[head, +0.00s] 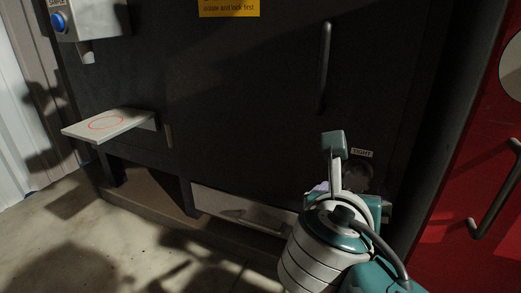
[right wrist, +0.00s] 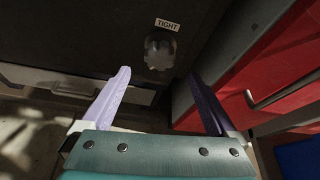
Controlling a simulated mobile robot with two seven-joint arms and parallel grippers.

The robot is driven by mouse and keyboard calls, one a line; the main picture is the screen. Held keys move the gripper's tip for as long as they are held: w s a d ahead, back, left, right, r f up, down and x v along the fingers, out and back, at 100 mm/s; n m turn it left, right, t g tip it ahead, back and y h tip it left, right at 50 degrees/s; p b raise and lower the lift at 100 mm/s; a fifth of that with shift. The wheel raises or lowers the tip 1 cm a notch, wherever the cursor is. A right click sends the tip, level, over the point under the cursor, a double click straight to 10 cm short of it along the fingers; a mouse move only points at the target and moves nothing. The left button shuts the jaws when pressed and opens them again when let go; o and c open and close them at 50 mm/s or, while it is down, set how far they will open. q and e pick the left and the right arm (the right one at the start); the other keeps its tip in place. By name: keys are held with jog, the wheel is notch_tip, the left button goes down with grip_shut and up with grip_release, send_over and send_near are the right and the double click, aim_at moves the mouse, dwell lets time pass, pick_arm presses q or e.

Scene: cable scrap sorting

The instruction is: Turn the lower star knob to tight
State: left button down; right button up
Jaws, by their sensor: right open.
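The dark star knob (right wrist: 158,50) sits on the black cabinet front under a small white TIGHT label (right wrist: 167,24) in the right wrist view. In the head view the knob (head: 358,178) is dim and partly hidden behind my right arm. My left gripper is not in view.
A long vertical handle (head: 324,68) stands on the cabinet above. A pale drawer (head: 235,208) is low to the left, and a shelf (head: 130,121) with a red ring juts out farther left. A red cabinet with a handle (head: 494,188) stands close on the right.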

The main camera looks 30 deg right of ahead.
aim_at(356, 182)
jog(key=b+x, duration=0.4)
jog(key=x, duration=0.3)
jog(key=shift+w+d+f+b, duration=0.15)
jog(key=shift+w+f+b, duration=0.05)
jog(key=shift+b, duration=0.2)
jog(key=shift+w+d, duration=0.15)
jog(key=shift+d, duration=0.15)
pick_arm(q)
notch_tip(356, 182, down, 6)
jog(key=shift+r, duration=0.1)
pick_arm(e)
jog(key=shift+c, duration=0.4)
